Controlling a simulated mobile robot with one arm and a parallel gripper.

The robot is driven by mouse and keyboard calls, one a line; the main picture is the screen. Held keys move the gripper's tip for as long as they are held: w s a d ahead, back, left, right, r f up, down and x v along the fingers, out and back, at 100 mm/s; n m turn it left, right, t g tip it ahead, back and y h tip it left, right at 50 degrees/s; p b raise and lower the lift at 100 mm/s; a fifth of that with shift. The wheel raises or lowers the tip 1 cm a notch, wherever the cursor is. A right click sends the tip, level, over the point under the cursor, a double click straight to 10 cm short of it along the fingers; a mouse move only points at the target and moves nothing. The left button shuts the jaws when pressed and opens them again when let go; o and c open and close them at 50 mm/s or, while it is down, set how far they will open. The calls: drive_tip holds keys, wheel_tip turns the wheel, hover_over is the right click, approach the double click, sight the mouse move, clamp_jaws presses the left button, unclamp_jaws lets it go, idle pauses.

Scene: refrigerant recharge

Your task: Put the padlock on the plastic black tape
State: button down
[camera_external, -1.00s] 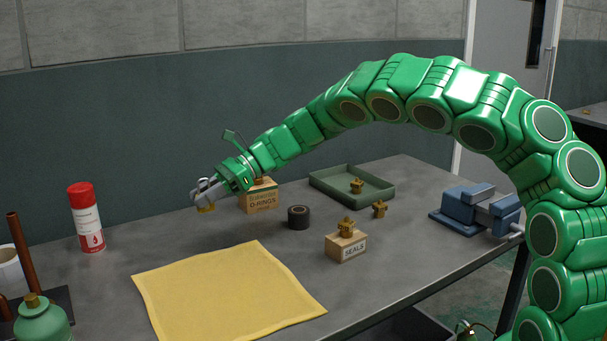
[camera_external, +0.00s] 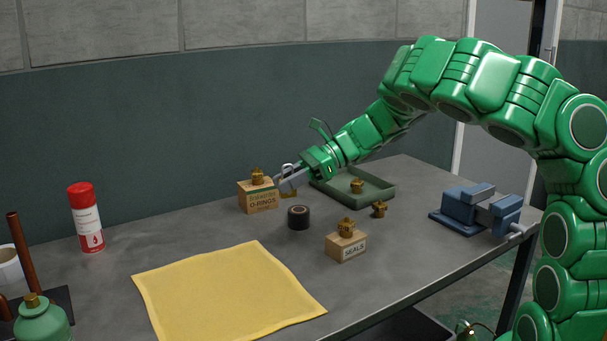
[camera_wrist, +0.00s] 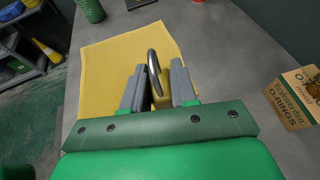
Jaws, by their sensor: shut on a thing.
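The padlock (camera_external: 288,187) has a brass body and a steel shackle. My gripper (camera_external: 284,178) is shut on it and holds it in the air, above and slightly left of the black tape. In the wrist view, the padlock's shackle (camera_wrist: 154,68) stands up between the two grey fingers of my gripper (camera_wrist: 157,85); its body is mostly hidden. The plastic black tape (camera_external: 298,218) is a dark roll lying flat on the table, apart from the padlock. The tape cannot be seen in the wrist view.
The O-rings box (camera_external: 258,197), with a brass fitting on top, stands close left of the padlock. A seals box (camera_external: 346,247) stands right of the tape. A green tray (camera_external: 380,197) lies behind. A yellow cloth (camera_external: 225,295) covers the front, and a blue vise (camera_external: 475,208) stands right.

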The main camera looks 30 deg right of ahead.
drive_tip(key=s+d+r+m+t, duration=0.2)
drive_tip(key=s+d+r, duration=0.15)
drive_tip(key=d, duration=0.65)
hover_over(298, 210)
drive_tip(key=shift+h, duration=0.3)
drive_tip(key=shift+s+f, duration=0.2)
drive_tip(key=shift+f, duration=4.55)
drive_tip(key=shift+f, duration=0.1)
drive_tip(key=shift+w+f, duration=0.2)
drive_tip(key=shift+f, duration=1.45)
drive_tip(key=shift+f, duration=0.15)
drive_tip(key=c, duration=0.9)
unclamp_jaws()
